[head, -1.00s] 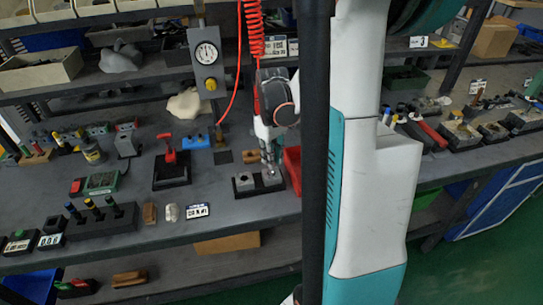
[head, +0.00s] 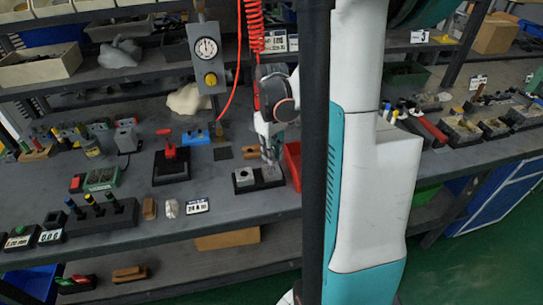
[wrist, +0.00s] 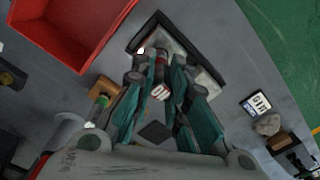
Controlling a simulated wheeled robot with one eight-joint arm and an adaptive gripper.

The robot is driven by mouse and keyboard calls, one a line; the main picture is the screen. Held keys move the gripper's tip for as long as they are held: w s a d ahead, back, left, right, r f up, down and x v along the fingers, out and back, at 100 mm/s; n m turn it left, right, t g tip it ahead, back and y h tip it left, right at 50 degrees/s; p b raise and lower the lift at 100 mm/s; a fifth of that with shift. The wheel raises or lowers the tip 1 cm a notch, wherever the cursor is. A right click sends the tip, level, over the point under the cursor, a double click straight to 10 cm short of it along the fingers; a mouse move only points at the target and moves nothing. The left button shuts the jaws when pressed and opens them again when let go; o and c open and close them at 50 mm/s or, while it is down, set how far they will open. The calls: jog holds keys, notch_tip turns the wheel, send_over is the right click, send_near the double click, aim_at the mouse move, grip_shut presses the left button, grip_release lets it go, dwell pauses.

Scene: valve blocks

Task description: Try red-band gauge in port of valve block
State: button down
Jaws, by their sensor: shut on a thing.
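The valve block (head: 245,177) is a light grey block on a dark base, left of my gripper in the head view. It also shows in the wrist view (wrist: 209,83), on a dark-edged base that runs across the top of the picture. My gripper (head: 269,157) is over the right part of this base. In the wrist view my gripper (wrist: 163,78) is shut on the red-band gauge (wrist: 160,92), whose white-and-red end faces the camera. The gauge's far end points down at the block. The fingers hide the port, and I cannot tell whether the tip is in it.
A red bin (wrist: 70,30) stands close beside the block. A small wooden block (wrist: 105,90) lies near the gripper. A dark rack (head: 102,213) of coloured pins stands front left. A red-handled fixture (head: 171,160) is left of the block. A dial gauge (head: 206,49) hangs above the bench.

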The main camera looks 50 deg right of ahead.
jog(key=shift+r, duration=0.1)
jog(key=shift+r+p, duration=2.25)
jog(key=shift+r, duration=0.7)
